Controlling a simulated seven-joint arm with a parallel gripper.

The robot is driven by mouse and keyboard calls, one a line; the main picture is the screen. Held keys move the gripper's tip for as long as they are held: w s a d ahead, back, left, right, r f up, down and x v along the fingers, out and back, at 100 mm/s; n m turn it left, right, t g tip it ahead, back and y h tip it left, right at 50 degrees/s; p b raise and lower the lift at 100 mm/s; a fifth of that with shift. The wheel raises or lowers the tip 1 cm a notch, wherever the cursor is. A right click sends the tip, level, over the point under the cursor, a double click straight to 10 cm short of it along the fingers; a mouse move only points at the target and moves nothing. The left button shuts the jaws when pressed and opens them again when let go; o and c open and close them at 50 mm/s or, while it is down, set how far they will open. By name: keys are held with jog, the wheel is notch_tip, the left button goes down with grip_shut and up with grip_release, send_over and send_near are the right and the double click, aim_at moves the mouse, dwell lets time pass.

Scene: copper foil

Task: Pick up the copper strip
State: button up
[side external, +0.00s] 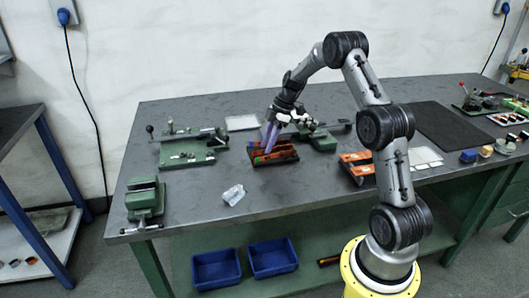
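My gripper (268,146) has bluish-purple fingers and points down at a dark tray (290,159) on the workbench. The tray holds several small reddish-orange and copper-coloured pieces (283,153). I cannot single out which of them is the copper strip at this size. The fingertips are over the left part of the tray and hide some of what lies there. I cannot tell whether they touch a piece or how far apart they are.
A crumpled clear bag (233,194) lies left of the tray. Green fixtures (188,147) stand behind, and a green vise (146,199) at the left edge. Another orange-and-black tray (357,166) sits to the right, near a black mat (445,125).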

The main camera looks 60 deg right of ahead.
jog(key=shift+w+a+f, duration=0.15)
jog(key=shift+a+f, duration=0.05)
jog(key=shift+f, duration=0.3)
jog(key=shift+f, duration=0.15)
grip_shut()
dwell(1.4)
